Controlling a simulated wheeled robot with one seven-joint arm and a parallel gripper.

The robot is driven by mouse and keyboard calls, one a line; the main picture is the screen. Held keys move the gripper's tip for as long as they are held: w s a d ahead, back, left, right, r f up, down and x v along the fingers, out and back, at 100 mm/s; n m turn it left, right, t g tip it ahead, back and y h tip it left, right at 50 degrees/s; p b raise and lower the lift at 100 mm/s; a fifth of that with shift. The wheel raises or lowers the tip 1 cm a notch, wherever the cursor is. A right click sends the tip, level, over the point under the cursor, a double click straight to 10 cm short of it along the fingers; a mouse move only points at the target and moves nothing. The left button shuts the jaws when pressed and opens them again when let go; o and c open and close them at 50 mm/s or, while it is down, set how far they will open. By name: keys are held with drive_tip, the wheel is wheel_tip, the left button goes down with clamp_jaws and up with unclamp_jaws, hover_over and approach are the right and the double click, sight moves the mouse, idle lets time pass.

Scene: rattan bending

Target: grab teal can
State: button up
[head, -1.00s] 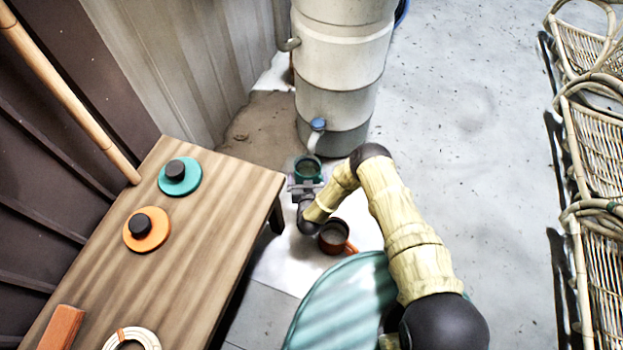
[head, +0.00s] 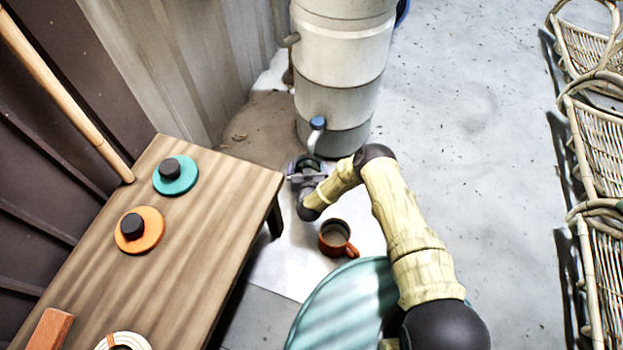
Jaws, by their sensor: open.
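The teal can (head: 311,162) stands on the pale sheet below the barrel's tap and is mostly hidden by my gripper. Only a small dark teal part of it shows. My gripper (head: 307,167) is open and right at the can. Its fingers appear to lie at the can's sides, but I cannot tell whether they touch it.
An orange can with a handle (head: 337,238) stands nearer to me, below my wrist. The white barrel (head: 340,60) and its blue-topped tap rise behind. A wooden bench (head: 210,215) with teal and orange lids is left. Rattan chairs (head: 605,140) line the right.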

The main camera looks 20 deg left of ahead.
drive_tip(key=shift+c, duration=0.4)
drive_tip(key=shift+a+r, duration=0.1)
drive_tip(key=c, duration=1.7)
drive_tip(key=shift+r, duration=0.15)
drive_tip(key=s+d+r+p, duration=0.1)
drive_tip(key=d+r+p, duration=0.2)
drive_tip(key=d+p, duration=0.6)
drive_tip(key=d, duration=0.9)
drive_tip(key=shift+r, duration=0.15)
